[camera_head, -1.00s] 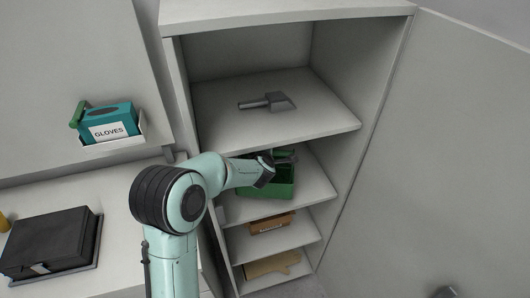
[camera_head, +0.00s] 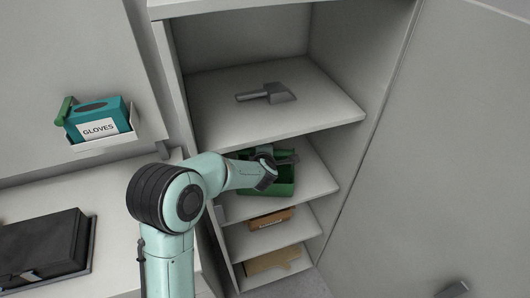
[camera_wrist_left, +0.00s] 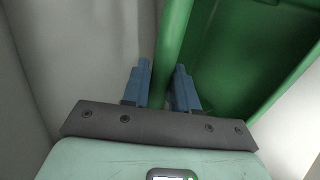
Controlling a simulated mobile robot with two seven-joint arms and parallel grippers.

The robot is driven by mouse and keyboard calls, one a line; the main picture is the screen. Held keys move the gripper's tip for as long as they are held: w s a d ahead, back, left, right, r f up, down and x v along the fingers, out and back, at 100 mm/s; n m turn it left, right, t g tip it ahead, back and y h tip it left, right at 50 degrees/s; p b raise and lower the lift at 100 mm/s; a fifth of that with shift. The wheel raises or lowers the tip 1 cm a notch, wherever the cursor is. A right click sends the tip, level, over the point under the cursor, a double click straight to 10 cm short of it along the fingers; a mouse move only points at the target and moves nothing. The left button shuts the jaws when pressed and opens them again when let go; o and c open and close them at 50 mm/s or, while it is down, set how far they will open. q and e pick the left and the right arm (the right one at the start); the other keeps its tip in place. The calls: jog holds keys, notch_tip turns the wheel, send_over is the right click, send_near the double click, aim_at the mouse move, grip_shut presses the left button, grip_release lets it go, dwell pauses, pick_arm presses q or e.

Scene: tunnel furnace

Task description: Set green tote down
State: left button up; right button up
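The green tote (camera_head: 282,189) is in the open cabinet, at the middle shelf (camera_head: 318,183) below the one with the scoop. It looks upright; I cannot tell for certain whether its base touches the shelf. My left gripper (camera_head: 279,158) reaches in from the left at the tote's upper part. In the left wrist view, the blue fingers (camera_wrist_left: 165,80) stand on both sides of a green tote wall (camera_wrist_left: 172,40), which fills most of the gap between them. The tote's interior shows to the right of that wall. My right gripper is not in view.
A grey scoop (camera_head: 267,93) lies on the upper shelf (camera_head: 222,125), above my forearm. A brown box (camera_head: 270,218) and a tan item (camera_head: 272,261) occupy lower shelves. The cabinet door (camera_head: 450,150) stands open at right. A gloves box (camera_head: 98,119) and black case (camera_head: 40,245) are left.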

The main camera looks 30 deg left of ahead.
pick_arm(q)
jog(key=o, duration=0.3)
jog(key=v, duration=1.2)
jog(key=shift+p, duration=0.3)
jog(key=shift+r, duration=0.1)
